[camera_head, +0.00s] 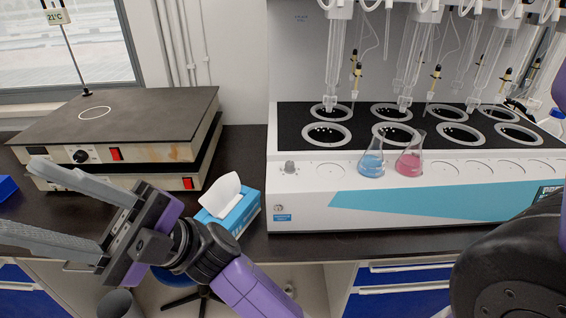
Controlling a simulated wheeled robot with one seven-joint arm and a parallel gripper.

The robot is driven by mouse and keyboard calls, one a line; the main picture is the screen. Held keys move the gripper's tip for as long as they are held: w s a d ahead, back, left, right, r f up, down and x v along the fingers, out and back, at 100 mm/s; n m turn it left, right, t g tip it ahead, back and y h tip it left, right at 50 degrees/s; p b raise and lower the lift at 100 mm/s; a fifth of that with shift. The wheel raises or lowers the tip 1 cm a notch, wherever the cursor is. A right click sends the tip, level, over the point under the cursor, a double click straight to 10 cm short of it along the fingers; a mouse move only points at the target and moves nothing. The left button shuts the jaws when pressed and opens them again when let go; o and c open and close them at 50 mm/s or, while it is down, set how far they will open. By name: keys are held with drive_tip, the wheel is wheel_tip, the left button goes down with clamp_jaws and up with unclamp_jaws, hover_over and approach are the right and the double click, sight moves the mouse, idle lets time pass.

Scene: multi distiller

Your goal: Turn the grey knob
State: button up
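The grey knob (289,167) sits on the left end of the white ledge of the multi distiller (300,200). It is small and stands clear of other objects. My gripper (18,197) is at the lower left, its two long grey fingers spread apart with nothing between them. The fingers point left, away from the knob, and lie in front of the hotplates. The gripper is well to the left of the knob and lower in the picture. Nothing hides the knob.
A blue flask (372,167) and a pink flask (409,165) stand on the ledge right of the knob. A tissue box (232,212) lies between my arm and the distiller. Stacked hotplates (110,125) stand at the left. A dark counter strip (350,243) runs in front of the distiller.

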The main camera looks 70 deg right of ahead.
drive_tip(key=w+f+n+g+h+b, duration=0.25)
drive_tip(key=n+g+h, duration=0.25)
drive_tip(key=n+g, duration=0.25)
drive_tip(key=m+g+h+b, duration=0.3)
drive_tip(key=m+h, duration=0.6)
drive_tip(key=h, duration=1.3)
hover_over(290, 162)
drive_tip(key=f, duration=1.2)
drive_tip(key=shift+w+a+f, duration=0.2)
drive_tip(key=shift+a+f, duration=0.1)
drive_tip(key=shift+f, duration=0.1)
drive_tip(key=shift+s+d+f, duration=0.15)
drive_tip(key=shift+s+d, duration=0.05)
drive_tip(key=shift+d, duration=0.05)
wheel_tip(290, 162, down, 7)
drive_tip(key=shift+f, duration=0.15)
